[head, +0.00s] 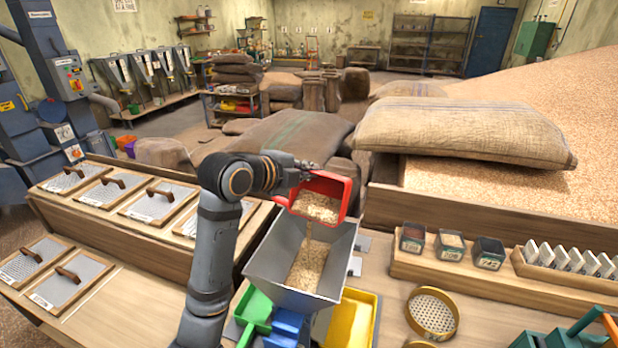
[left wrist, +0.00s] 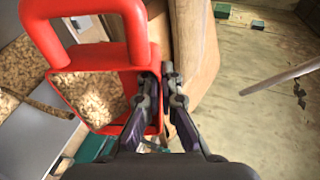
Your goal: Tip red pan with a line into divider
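The red pan (head: 329,187) is tilted over the grey metal divider (head: 265,273), and grain (head: 316,207) pours from its lower edge in a thin stream. A pile of grain (head: 308,265) lies in the divider's hopper. My left gripper (head: 298,172) is at the pan's rear edge; in the left wrist view its fingers (left wrist: 162,88) close on the red wall of the pan (left wrist: 135,38). Grain still in the pan (left wrist: 92,95) shows there too. Any line marked on the pan cannot be made out. My right gripper is not in view.
Green (head: 253,312), blue (head: 285,326) and yellow (head: 352,318) pans sit under and beside the divider. A round sieve (head: 433,313) and a wooden rack with sample boxes (head: 451,246) stand to the right. A filled sack (head: 458,130) lies behind.

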